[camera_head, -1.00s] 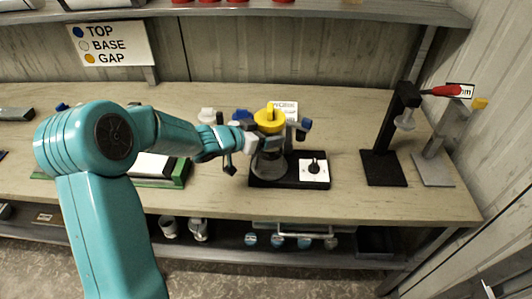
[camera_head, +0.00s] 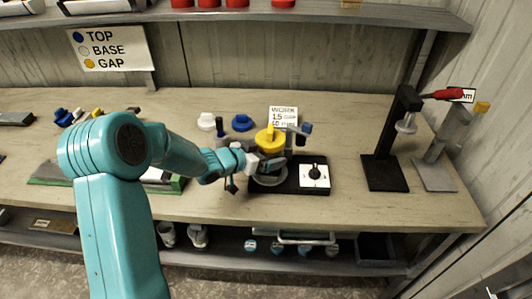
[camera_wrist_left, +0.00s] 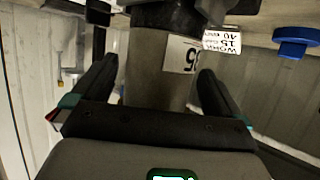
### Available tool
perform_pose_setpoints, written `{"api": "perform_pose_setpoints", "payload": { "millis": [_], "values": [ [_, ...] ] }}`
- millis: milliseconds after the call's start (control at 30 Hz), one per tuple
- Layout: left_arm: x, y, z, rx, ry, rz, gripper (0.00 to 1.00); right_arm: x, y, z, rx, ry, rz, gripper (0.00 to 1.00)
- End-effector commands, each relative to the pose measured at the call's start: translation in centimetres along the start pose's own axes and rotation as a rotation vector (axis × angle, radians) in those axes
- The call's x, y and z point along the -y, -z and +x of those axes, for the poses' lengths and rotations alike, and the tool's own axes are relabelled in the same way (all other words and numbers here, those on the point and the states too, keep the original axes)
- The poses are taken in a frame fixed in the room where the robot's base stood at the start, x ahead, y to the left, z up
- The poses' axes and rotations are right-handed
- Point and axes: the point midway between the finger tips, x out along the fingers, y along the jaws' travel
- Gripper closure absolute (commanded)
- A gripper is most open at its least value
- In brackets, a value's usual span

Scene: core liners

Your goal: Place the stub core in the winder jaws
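The stub core, a grey cylinder with a printed label, fills the space between my left fingers in the left wrist view (camera_wrist_left: 150,75). In the head view its yellow top (camera_head: 270,139) shows above the winder, and its body is mostly hidden behind my fingers. My left gripper (camera_head: 268,163) is shut on it. The winder (camera_head: 291,186) has a black base, a round grey plate and a white panel with a black knob. The core stands upright over the round plate; I cannot tell whether it touches the jaws. My right gripper is out of view.
A work card (camera_head: 283,116) stands behind the winder. A black stand (camera_head: 385,170) and a grey stand (camera_head: 435,172) are at the right. Bench is clear between winder and black stand.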

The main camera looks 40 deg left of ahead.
Motion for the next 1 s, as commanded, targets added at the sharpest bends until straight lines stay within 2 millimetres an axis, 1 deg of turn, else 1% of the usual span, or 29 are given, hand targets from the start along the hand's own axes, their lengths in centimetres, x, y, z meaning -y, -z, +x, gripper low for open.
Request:
{"api": "perform_pose_setpoints", "payload": {
  "millis": [167, 267, 300, 367, 600, 700, 833, 900, 1000],
  "values": [
    [0.0, 0.1, 0.0, 0.000, 0.000, 0.000, 0.00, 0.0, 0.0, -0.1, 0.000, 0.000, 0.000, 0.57],
    [0.0, 0.7, -0.3, 0.000, 0.000, 0.001, 0.00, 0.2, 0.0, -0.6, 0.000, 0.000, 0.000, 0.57],
    [0.1, 0.4, -0.8, 0.000, 0.002, 0.001, 0.00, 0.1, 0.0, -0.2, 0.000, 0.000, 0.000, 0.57],
    [0.1, 0.4, -1.8, -0.001, 0.004, 0.000, 0.00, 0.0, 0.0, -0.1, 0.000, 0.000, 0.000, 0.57],
    [0.1, 0.4, -7.6, 0.000, 0.006, 0.000, 0.00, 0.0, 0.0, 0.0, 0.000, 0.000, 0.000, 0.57],
    [0.1, 0.5, -9.6, -0.001, 0.005, 0.001, 0.00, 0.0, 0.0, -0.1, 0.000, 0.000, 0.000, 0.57],
    [0.1, 0.4, -11.3, 0.000, 0.003, 0.000, 0.00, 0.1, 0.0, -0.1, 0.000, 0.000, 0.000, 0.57],
    [0.1, 0.4, -11.9, -0.001, 0.002, 0.000, 0.00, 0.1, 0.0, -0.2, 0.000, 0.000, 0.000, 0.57],
    [0.0, 0.4, -12.2, 0.000, 0.000, 0.000, 0.00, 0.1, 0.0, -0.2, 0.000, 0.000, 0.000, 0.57]
  ]
}}
